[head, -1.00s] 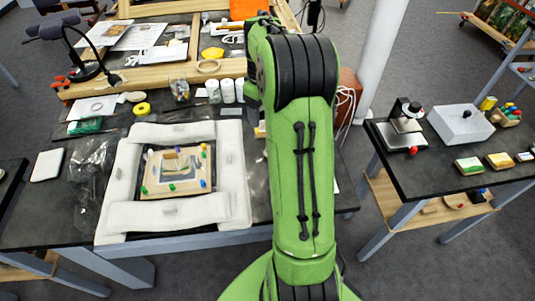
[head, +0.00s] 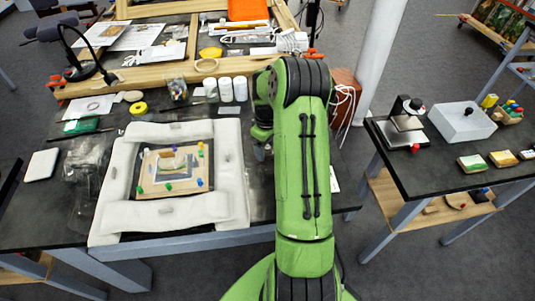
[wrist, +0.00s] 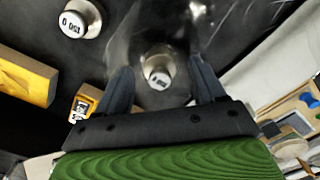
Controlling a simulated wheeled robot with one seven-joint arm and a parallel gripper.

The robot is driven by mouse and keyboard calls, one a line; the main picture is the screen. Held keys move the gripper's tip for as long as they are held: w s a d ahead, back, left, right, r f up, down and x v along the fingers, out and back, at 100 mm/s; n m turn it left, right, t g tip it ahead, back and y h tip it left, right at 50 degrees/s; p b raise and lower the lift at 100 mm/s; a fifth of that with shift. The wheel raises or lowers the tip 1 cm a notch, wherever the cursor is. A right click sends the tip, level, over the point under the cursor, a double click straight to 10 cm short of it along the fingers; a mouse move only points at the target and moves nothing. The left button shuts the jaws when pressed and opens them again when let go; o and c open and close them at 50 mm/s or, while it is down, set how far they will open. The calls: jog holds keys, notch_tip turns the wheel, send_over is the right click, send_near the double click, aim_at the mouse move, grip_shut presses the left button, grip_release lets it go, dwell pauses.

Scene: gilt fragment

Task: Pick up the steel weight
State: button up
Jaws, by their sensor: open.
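A steel weight (wrist: 158,68), a small metal cylinder with a pale labelled top, stands on the dark table in the wrist view. My gripper (wrist: 163,82) is open, with one dark finger on each side of this weight. I cannot tell whether either finger touches it. A second, similar metal weight (wrist: 80,18) with a printed top stands apart at the upper left. In the head view my arm hides the gripper's fingertips, and I cannot make out the weights there.
A yellow block (wrist: 27,76) and a small yellow-and-black item (wrist: 82,104) lie left of the fingers. White padding (head: 232,175) surrounds a wooden board (head: 150,190) with coloured pegs. White jars (head: 226,90) stand behind. A side table (head: 420,165) is at right.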

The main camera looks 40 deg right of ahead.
jog(key=c, duration=1.1)
